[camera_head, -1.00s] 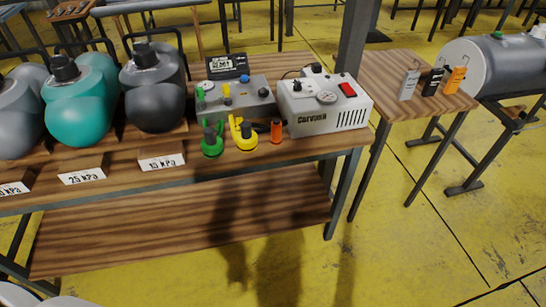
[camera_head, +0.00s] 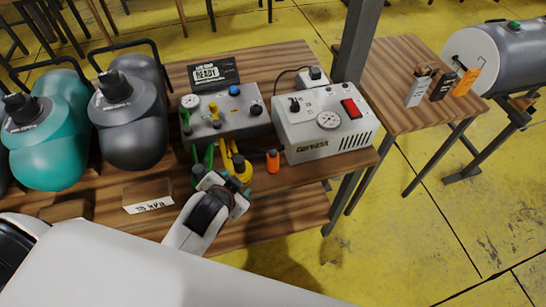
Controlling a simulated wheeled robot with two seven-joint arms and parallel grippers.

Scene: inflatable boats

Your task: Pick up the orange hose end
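The orange hose end (camera_head: 273,161) stands upright on the workbench in front of the white Corvuss box (camera_head: 325,125), with a dark hose end piece running left from it. The yellow hose end (camera_head: 239,165) is just to its left and the green hose end (camera_head: 203,158) further left. My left gripper (camera_head: 224,190) is at the bench's front edge, left of and nearer than the orange hose end, apart from it. Its fingers look spread with nothing between them. It partly hides the green and yellow hose ends. My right gripper is not in view.
A grey valve box (camera_head: 222,116) with a READY sign (camera_head: 213,73) stands behind the hose ends. Grey (camera_head: 130,112) and teal (camera_head: 50,135) tanks and a label block (camera_head: 148,195) are to the left. A side table (camera_head: 400,75) with small cartons stands right, beyond a post.

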